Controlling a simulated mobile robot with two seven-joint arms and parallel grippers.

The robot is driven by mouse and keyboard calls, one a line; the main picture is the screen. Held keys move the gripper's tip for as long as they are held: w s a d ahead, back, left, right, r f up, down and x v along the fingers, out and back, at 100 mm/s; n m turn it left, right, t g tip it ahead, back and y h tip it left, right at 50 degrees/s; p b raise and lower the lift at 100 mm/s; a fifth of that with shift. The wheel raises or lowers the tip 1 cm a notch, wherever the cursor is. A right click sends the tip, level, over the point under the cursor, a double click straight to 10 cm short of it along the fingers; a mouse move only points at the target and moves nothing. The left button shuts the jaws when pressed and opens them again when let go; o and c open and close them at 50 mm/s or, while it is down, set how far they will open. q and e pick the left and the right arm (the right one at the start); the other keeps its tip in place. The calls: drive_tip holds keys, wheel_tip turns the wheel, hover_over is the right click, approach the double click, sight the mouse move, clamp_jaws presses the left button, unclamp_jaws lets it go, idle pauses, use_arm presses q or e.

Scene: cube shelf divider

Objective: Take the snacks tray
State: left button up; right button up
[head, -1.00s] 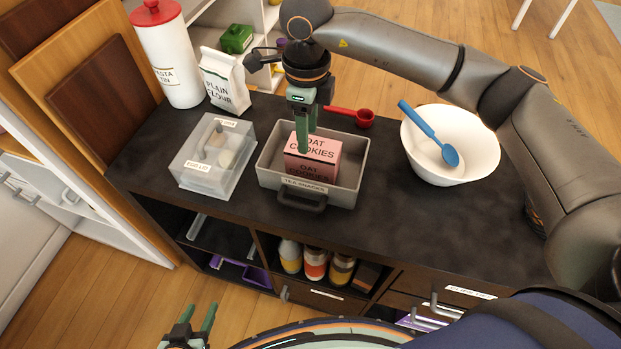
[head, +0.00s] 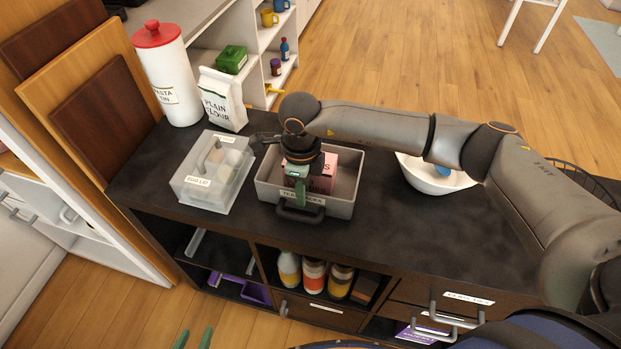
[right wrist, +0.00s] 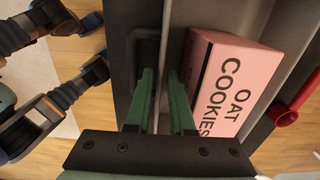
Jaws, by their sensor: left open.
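The snacks tray (head: 345,196) is a grey open box with a label and a dark front handle (head: 300,214), on the dark counter. A pink oat cookies box (head: 323,180) stands in it, partly hidden by my right gripper. My right gripper (head: 297,192) points down at the tray's front wall. In the right wrist view its green fingers (right wrist: 162,75) are apart, one on each side of the wall (right wrist: 165,50), by the handle (right wrist: 143,50); contact is not clear. My left gripper (head: 195,340) is open and empty at the bottom edge, in front of the counter.
A lidded clear egg box (head: 212,180) stands close left of the tray. Flour (head: 222,100) and a pasta tin (head: 168,80) stand behind it. A white bowl (head: 430,178) is to the right, partly behind my right arm. The counter front right of the tray is clear.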

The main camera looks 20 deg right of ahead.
drive_tip(key=shift+f, duration=0.9)
clamp_jaws()
drive_tip(key=shift+w+r, duration=0.1)
idle(0.7)
